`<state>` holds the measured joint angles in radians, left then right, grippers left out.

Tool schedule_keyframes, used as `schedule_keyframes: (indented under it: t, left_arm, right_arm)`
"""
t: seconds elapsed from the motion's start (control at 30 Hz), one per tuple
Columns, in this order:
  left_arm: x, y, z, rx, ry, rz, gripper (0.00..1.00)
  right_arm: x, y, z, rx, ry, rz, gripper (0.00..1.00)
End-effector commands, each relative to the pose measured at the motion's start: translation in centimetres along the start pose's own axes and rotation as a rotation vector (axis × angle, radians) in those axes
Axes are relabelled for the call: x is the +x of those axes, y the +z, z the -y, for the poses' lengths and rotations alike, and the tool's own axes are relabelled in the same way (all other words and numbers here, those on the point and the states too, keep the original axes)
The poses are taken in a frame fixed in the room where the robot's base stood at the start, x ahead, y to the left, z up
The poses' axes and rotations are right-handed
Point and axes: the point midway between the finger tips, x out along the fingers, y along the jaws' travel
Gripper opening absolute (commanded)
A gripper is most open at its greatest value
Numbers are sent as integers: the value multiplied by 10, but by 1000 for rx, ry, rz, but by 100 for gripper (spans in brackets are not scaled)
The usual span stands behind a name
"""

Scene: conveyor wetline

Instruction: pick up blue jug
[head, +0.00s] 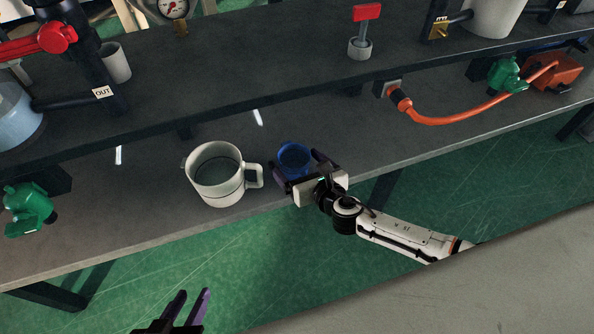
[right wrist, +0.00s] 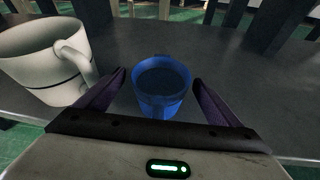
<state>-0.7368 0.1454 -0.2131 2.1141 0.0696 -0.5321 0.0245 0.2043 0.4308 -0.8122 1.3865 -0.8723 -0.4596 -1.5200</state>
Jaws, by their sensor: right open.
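The blue jug (head: 294,157) stands upright on the lower grey shelf near its front edge. My right gripper (head: 300,163) is open, with its purple fingers on either side of the jug. In the right wrist view the jug (right wrist: 162,88) sits between the two spread fingertips (right wrist: 160,82), with a visible gap on each side. My left gripper (head: 188,300) is at the bottom of the head view, in front of the shelf, with its fingers apart and nothing between them.
A larger white jug (head: 219,175) stands just left of the blue jug, its handle towards my right gripper. The upper shelf (head: 250,75) runs behind and above. An orange hose (head: 450,118) hangs at the right.

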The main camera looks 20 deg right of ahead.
Motion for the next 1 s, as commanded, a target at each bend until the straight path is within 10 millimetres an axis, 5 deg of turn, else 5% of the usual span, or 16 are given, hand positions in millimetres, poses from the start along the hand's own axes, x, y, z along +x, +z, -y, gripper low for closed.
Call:
schedule_keyframes:
  t: [0.3,0.6,0.87,1.0]
  left_arm:
    - [-1,-7,-2,-7,3,-18,31]
    - [0,-5,-2,-8,3,-15,31]
    - [-1,-6,-2,-7,3,-13,31]
    - [-9,-12,-3,2,0,-3,31]
  right_arm:
    - [8,0,0,2,0,-1,88]
    - [8,0,0,2,0,-1,39]
    - [7,4,0,2,0,2,38]
    - [-1,24,-2,1,1,3,38]
